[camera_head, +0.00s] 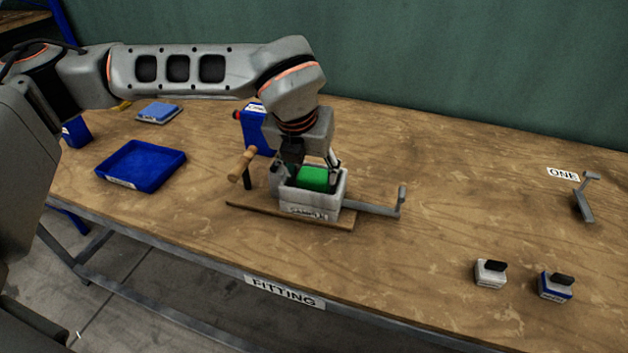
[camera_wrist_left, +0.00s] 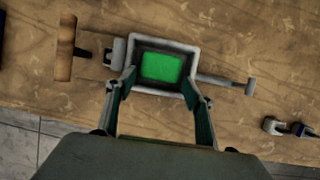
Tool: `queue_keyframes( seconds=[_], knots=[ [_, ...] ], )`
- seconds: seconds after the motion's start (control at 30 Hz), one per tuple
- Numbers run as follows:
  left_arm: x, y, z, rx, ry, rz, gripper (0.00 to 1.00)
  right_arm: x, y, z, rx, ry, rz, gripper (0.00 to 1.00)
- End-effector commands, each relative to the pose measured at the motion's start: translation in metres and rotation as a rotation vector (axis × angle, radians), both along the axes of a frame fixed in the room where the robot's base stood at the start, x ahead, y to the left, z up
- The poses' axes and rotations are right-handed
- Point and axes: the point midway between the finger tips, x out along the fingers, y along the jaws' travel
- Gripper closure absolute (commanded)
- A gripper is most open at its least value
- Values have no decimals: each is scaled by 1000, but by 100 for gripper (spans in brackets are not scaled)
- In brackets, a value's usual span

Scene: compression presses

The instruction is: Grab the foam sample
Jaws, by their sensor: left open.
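The green foam sample (camera_head: 314,178) sits inside a white open-topped box (camera_head: 309,202) labelled "SAMPLE" on the workbench. In the left wrist view the foam (camera_wrist_left: 161,67) is a green rectangle within the pale rim of the box (camera_wrist_left: 150,91). My left gripper (camera_head: 312,170) points down over the box. In the left wrist view its two fingers (camera_wrist_left: 160,88) are spread apart toward the left and right sides of the box, with the foam between and beyond them. Nothing is held. Whether the fingertips touch the box is unclear. My right gripper is not in view.
The box stands on a wooden board (camera_head: 245,209) with a wooden handle (camera_head: 242,163) at left and a grey crank (camera_head: 402,200) at right. A blue unit (camera_head: 257,129) stands just behind. A blue tray (camera_head: 141,165) lies left. Two small blocks (camera_head: 490,273) (camera_head: 555,287) sit front right.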

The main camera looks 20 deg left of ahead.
Motion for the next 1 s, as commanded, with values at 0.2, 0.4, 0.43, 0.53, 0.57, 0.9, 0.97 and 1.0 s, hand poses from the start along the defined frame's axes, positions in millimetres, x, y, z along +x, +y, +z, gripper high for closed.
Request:
queue_keyframes(
  seconds=[0.2, 0.4, 0.43, 0.53, 0.57, 0.9, 0.97, 1.0],
  knots=[
    [9, 0, -25, 0, 3, 0, 47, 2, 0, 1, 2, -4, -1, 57],
    [10, 0, -24, 0, 1, -1, 47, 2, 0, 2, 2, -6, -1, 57],
    [10, 0, -25, 0, 1, -1, 55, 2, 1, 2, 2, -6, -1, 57],
    [9, 0, -24, 0, 1, -1, 68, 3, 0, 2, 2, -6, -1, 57],
    [9, 0, -24, 0, 1, 0, 68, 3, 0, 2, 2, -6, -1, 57],
    [10, 0, -23, 0, 1, -1, 68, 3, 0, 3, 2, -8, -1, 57],
    [12, 1, -21, 0, 0, -1, 68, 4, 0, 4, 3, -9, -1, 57],
    [13, 1, -19, 0, 0, -1, 68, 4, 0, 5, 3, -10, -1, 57]
  ],
)
